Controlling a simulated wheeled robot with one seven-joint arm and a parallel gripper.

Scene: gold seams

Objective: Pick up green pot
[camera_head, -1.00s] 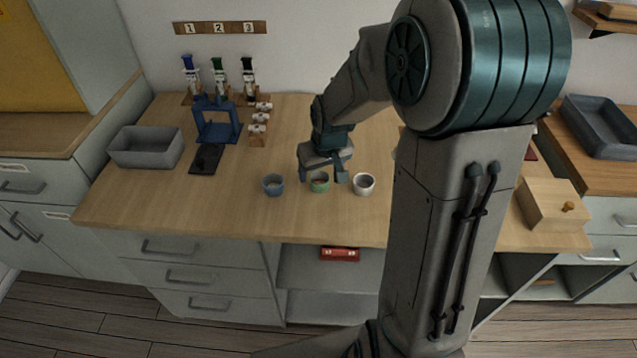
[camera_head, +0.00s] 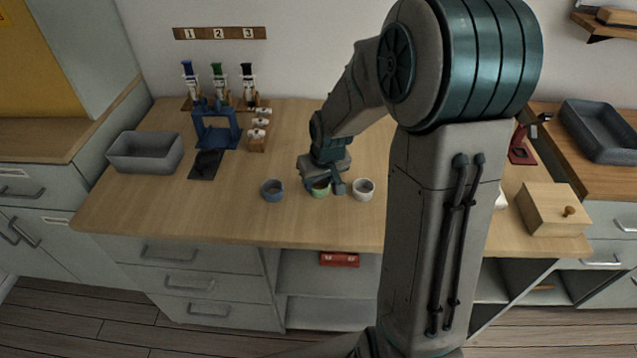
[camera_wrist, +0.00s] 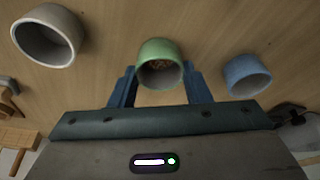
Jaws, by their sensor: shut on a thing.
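The green pot (camera_head: 320,191) stands on the wooden counter (camera_head: 230,222), between a blue pot (camera_head: 272,190) and a white pot (camera_head: 363,189). My gripper (camera_head: 323,188) is down at the green pot and partly covers it in the head view. In the wrist view the green pot (camera_wrist: 159,63) sits between the two fingers of my gripper (camera_wrist: 157,80), which are shut on it. Some brownish stuff shows inside it. The blue pot (camera_wrist: 246,75) is on the right there and the white pot (camera_wrist: 47,36) on the left, both clear of the fingers.
A grey bin (camera_head: 145,153), a dark flat pad (camera_head: 206,164) and a blue stand (camera_head: 216,125) are on the counter's left. A wooden box (camera_head: 552,208) with a knob is at the right. The counter's front edge is close before the pots.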

